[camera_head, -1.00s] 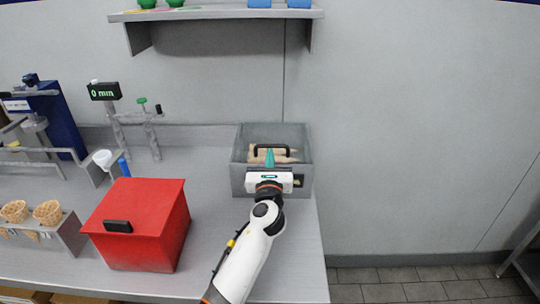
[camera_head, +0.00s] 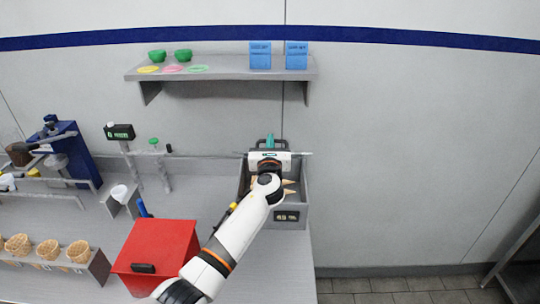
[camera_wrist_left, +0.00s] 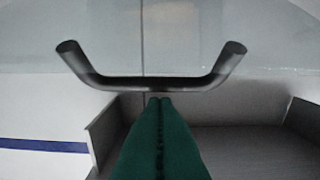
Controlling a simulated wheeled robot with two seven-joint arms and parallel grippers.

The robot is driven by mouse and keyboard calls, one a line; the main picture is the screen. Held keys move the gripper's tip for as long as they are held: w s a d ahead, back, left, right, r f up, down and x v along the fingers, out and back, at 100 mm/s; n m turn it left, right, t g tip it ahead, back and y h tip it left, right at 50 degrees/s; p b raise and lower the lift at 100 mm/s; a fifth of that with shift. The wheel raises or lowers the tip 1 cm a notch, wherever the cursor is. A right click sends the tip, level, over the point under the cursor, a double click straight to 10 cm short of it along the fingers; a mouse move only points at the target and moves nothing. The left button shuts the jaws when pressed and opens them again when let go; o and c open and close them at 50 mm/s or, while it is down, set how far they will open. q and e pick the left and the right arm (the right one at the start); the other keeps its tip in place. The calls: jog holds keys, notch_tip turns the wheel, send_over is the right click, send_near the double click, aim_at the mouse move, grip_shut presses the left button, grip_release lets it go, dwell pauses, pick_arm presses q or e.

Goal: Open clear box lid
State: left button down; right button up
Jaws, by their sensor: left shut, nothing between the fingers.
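The grey box (camera_head: 292,228) stands at the right end of the counter with tan cones (camera_head: 288,187) inside. Its clear lid is hard to make out in the head view. The lid's dark handle (camera_head: 258,144) shows above the box's back edge, so the lid looks raised. My left gripper (camera_head: 269,141) is at the handle, its teal fingers shut and empty. In the left wrist view the fingertips (camera_wrist_left: 160,100) sit right by the middle of the black handle bar (camera_wrist_left: 150,84); whether they touch cannot be told. My right gripper is out of view.
A red box (camera_head: 160,245) stands left of my left arm. A cone rack (camera_head: 60,262), a small display (camera_head: 119,132) and a blue device (camera_head: 70,150) are further left. A wall shelf (camera_head: 220,73) hangs above; the right side is open floor.

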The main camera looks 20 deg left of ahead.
pick_arm(q)
jog(key=w+r, duration=0.1)
jog(key=w+a+r, duration=0.1)
jog(key=w, duration=0.1)
jog(key=shift+r, duration=0.25)
jog(key=shift+w+r, duration=0.1)
jog(key=shift+w, duration=0.3)
jog(key=shift+s+r, duration=0.1)
dwell(0.6)
